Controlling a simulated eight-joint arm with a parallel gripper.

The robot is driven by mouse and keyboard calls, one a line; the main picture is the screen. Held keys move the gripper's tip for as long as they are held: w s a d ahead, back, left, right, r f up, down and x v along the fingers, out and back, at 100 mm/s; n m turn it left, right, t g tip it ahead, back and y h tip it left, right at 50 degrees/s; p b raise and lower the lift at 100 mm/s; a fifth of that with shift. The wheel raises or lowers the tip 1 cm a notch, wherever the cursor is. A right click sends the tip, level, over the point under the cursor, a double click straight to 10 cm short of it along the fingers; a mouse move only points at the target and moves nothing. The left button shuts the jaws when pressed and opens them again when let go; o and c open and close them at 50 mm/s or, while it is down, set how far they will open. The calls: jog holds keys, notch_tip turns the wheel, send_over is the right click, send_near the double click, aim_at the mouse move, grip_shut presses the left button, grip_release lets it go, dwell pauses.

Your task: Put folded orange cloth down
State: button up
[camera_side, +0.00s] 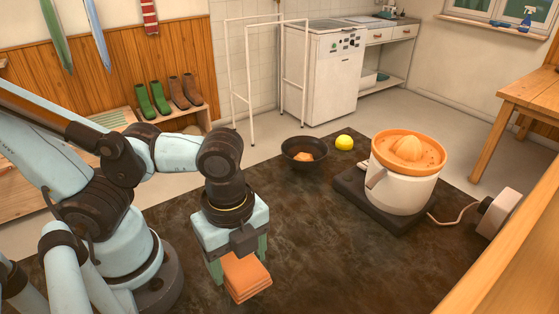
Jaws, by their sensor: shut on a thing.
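The folded orange cloth (246,277) is a small stacked square at the bottom centre of the side view. My gripper (239,270) points down and is shut on the cloth, with green fingers on either side of it. The cloth hangs just under the gripper body, over the dark worktop (330,225). I cannot tell from this view whether its underside touches the worktop.
A dark bowl (304,154) with an orange piece in it and a yellow lemon (344,143) sit at the back. A white juicer with an orange top (404,180) stands on a dark base to the right. The worktop between gripper and juicer is clear.

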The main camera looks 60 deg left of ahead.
aim_at(251, 262)
jog(key=w+a+f, duration=0.2)
jog(key=w, duration=0.1)
jog(key=shift+w+a+f, duration=0.15)
jog(key=shift+w+f, duration=0.1)
jog(key=shift+s+f, duration=0.1)
jog(key=shift+f, duration=1.85)
jog(key=shift+f, duration=0.1)
jog(key=o, duration=1.1)
jog(key=shift+r, duration=6.05)
jog(key=w+a+r+n+t, duration=0.1)
jog(key=w+a+n+t, duration=0.6)
jog(key=n, duration=1.1)
jog(key=w+a, duration=0.2)
jog(key=w, duration=0.1)
jog(key=shift+w, duration=0.3)
